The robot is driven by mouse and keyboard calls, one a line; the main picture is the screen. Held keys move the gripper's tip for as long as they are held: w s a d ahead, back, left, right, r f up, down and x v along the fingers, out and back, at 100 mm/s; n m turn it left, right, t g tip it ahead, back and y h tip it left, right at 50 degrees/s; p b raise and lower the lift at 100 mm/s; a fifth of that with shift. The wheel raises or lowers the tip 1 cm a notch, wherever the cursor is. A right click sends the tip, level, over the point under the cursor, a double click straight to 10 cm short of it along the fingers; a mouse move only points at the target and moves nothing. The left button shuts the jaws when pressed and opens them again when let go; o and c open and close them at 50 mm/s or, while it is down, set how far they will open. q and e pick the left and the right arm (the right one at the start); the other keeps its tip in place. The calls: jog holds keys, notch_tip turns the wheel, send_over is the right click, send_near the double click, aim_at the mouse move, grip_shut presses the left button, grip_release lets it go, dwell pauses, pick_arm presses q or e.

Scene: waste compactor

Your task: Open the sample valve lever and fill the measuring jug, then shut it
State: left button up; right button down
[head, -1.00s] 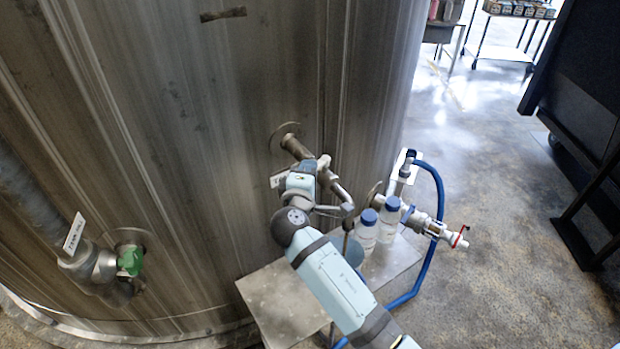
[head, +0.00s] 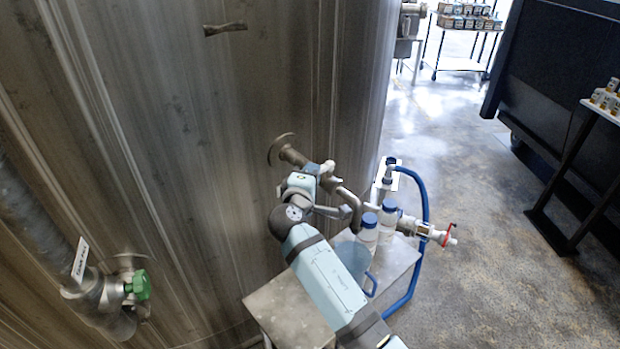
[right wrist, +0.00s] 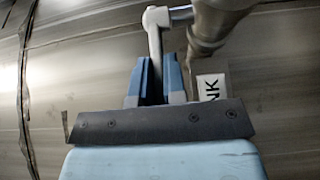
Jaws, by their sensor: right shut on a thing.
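The sample valve (head: 293,157) juts from the steel tank and ends in a bent spout (head: 354,210). Its grey lever (right wrist: 155,38) runs down between the blue fingers of my right gripper (right wrist: 158,80), which is shut on it. In the head view my right gripper (head: 318,172) is beside the valve, and its body partly hides the valve. The measuring jug (head: 352,256), translucent blue with a blue handle, stands on the metal stand below the spout. My forearm hides part of it, and I cannot tell its fill level. My left gripper is out of view.
Two blue-capped bottles (head: 368,233) stand beside the jug on the metal stand (head: 290,312). A blue hose (head: 426,210) and a red-handled valve (head: 447,236) are to the right. A green-handled valve (head: 138,286) is at lower left.

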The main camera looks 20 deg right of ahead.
jog(key=shift+r, duration=0.2)
dwell(0.4)
jog(key=c, duration=1.4)
grip_release()
jog(key=shift+o, duration=1.1)
jog(key=shift+w+f, duration=0.1)
jog(key=shift+f, duration=0.05)
